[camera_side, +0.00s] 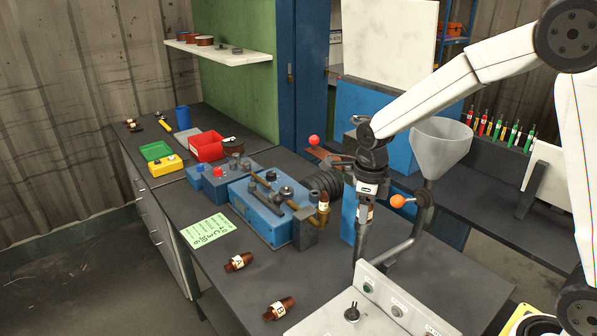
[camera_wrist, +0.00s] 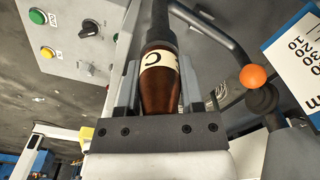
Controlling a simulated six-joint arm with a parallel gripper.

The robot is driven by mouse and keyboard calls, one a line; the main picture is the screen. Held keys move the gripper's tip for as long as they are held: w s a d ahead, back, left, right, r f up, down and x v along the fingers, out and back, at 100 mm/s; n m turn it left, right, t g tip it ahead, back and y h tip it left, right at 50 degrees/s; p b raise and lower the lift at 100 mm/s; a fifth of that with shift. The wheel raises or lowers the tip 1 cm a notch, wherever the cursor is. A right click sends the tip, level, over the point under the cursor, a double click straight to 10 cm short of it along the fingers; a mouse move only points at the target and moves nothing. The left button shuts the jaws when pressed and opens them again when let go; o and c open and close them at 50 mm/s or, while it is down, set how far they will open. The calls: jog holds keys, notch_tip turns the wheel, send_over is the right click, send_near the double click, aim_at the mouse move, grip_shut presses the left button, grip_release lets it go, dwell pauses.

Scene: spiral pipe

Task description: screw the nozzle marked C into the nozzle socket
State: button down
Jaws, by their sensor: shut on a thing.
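The nozzle marked C (camera_wrist: 160,90) is a brown, copper-coloured piece with a cream label. It sits between the two fingers of my gripper (camera_wrist: 160,88), which is shut on it. In the side view my gripper (camera_side: 366,198) points down over the bench, and part of the nozzle (camera_side: 365,214) shows below it. The nozzle's far end lines up with a dark upright pipe end (camera_wrist: 158,28), which looks like the nozzle socket; in the side view the dark pipe (camera_side: 360,245) is directly below. I cannot tell how far the nozzle is inside it.
Nozzle A (camera_side: 238,262) and another nozzle (camera_side: 279,308) lie on the bench at front. A blue machine (camera_side: 262,215) stands left of my gripper. A bent lever with an orange knob (camera_side: 397,201) and a grey funnel (camera_side: 441,147) are close on the right. A control panel (camera_side: 375,305) is in front.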

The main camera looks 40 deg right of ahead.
jog(key=shift+c, duration=2.2)
grip_release()
jog(key=n, duration=1.2)
jog(key=shift+n, duration=0.4)
jog(key=n, duration=0.8)
jog(key=shift+n, duration=0.4)
jog(key=n, duration=0.4)
jog(key=shift+n, duration=2.2)
